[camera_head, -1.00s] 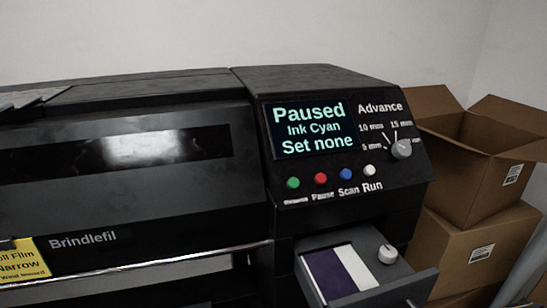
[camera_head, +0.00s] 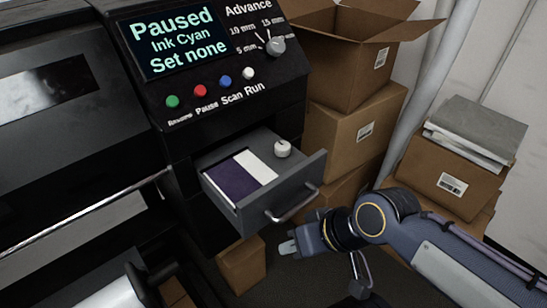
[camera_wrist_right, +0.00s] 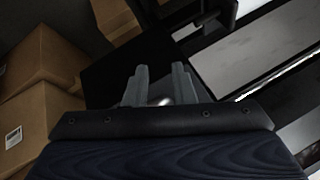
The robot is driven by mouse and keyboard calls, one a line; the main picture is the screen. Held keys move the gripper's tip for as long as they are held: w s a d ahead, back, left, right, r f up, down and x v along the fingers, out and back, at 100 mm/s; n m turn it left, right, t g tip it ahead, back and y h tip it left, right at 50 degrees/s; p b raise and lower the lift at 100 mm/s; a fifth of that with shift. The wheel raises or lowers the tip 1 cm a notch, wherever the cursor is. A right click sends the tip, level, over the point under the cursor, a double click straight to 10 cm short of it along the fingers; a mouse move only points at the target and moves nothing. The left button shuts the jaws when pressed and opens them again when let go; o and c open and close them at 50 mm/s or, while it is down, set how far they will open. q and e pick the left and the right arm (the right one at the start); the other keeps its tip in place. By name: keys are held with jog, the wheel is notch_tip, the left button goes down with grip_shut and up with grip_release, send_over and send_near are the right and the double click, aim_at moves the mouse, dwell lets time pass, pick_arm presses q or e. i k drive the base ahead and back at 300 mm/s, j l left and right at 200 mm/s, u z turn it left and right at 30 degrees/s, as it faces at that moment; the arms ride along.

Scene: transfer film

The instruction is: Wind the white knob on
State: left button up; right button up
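My right gripper (camera_head: 287,247) is below and in front of the drawer, apart from the knob. The knob does not show in that view. My left gripper is not in view.
The printer screen (camera_head: 172,42) reads Paused, Ink Cyan, Set none. A grey Advance dial (camera_head: 275,46) sits above several coloured buttons. The drawer handle (camera_head: 292,205) juts out toward my right gripper. Cardboard boxes (camera_head: 352,128) are stacked close on the right.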

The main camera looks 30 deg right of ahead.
aim_at(282, 148)
jog(key=l+z, duration=0.15)
jog(key=z, duration=1)
jog(key=i+j, duration=0.05)
